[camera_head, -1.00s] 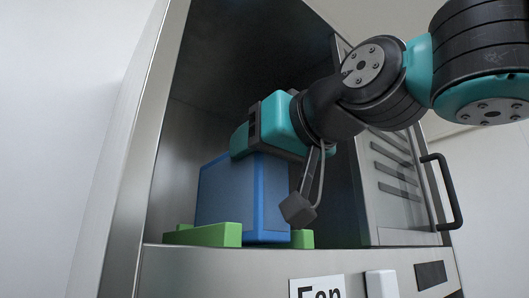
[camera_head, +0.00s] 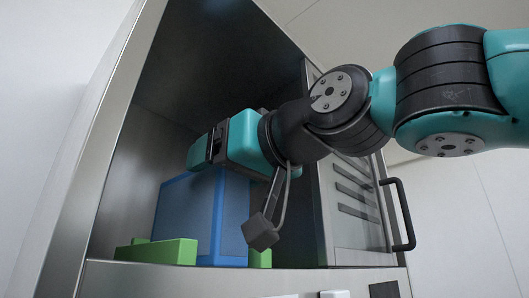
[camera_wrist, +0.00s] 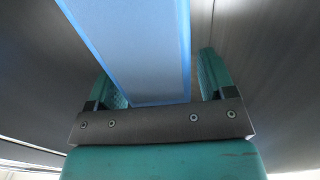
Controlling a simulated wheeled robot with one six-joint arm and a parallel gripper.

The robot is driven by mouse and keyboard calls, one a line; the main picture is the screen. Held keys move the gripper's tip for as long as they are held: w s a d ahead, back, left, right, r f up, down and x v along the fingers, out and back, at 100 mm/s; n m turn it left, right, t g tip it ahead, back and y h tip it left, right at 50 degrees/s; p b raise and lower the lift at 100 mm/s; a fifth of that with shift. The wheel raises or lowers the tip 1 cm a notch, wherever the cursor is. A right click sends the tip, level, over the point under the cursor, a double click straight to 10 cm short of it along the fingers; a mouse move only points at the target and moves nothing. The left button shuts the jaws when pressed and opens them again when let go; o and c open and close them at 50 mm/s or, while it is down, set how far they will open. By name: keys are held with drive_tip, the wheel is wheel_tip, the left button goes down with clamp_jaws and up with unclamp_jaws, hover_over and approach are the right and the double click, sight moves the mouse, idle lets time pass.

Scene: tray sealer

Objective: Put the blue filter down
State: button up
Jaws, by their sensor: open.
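The blue filter (camera_head: 203,215) is a box-like panel with a bright blue frame and a duller blue face. It stands upright inside the metal cabinet, between green rails (camera_head: 158,251) on the cabinet floor. My gripper (camera_head: 203,150) is at the filter's top edge, coming in from the right. In the wrist view the filter (camera_wrist: 145,50) lies between the two teal fingers of my gripper (camera_wrist: 160,82). A clear gap shows between the filter and the right finger; the left finger is close to it, and I cannot tell whether they touch. The jaws are open.
The metal cabinet (camera_head: 85,165) has walls close around the filter. A door with slots and a black handle (camera_head: 401,214) stands at the right, near my arm. A second green rail (camera_head: 260,257) shows right of the filter. Dark open space lies above the filter.

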drive_tip(key=b+v, duration=0.8)
drive_tip(key=v, duration=0.3)
drive_tip(key=shift+d, duration=0.15)
drive_tip(key=shift+s, duration=0.1)
